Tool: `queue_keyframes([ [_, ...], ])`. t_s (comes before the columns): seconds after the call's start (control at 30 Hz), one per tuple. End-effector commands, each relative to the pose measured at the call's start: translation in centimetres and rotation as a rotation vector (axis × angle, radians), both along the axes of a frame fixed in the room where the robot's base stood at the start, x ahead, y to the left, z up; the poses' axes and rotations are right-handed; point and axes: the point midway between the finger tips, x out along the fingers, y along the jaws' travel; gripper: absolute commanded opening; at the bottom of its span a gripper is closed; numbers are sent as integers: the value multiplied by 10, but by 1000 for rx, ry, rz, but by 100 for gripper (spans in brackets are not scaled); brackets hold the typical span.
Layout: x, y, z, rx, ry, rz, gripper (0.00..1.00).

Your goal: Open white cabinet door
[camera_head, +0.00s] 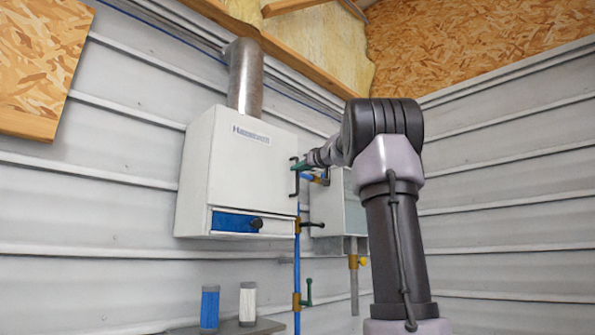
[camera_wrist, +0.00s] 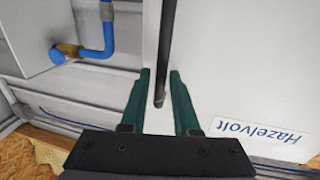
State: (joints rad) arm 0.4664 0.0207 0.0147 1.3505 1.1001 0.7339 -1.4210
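The white cabinet (camera_head: 235,175) hangs on the metal wall with its front door shut as far as I can see. Its dark bar handle (camera_head: 293,183) stands upright near the door's right edge. My gripper (camera_head: 299,166) is at the handle, reaching in from the right. In the wrist view my gripper (camera_wrist: 160,74) has its two green fingers apart, with the dark handle (camera_wrist: 159,94) between them. Small gaps show on both sides of the bar. The white door (camera_wrist: 240,80) with its Hazelvolt label fills the right of that view.
A metal flue (camera_head: 244,78) rises from the cabinet. A blue pipe (camera_head: 297,265) with valves runs down beside its right edge, close to my gripper. A smaller grey box (camera_head: 353,215) stands behind my arm. Two cylinders, blue (camera_head: 209,308) and white (camera_head: 248,303), stand on a shelf below.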

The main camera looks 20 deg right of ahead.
Motion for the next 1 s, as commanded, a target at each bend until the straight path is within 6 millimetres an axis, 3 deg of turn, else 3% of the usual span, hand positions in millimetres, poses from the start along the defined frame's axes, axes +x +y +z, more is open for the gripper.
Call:
queue_keyframes([
  [0.13,13,3,0,0,-1,1,30],
  [0.47,16,3,0,1,0,1,30],
  [0.53,16,3,0,1,0,0,3],
  [0.57,16,3,0,1,0,0,0],
  [1.0,15,3,0,1,0,0,0],
])
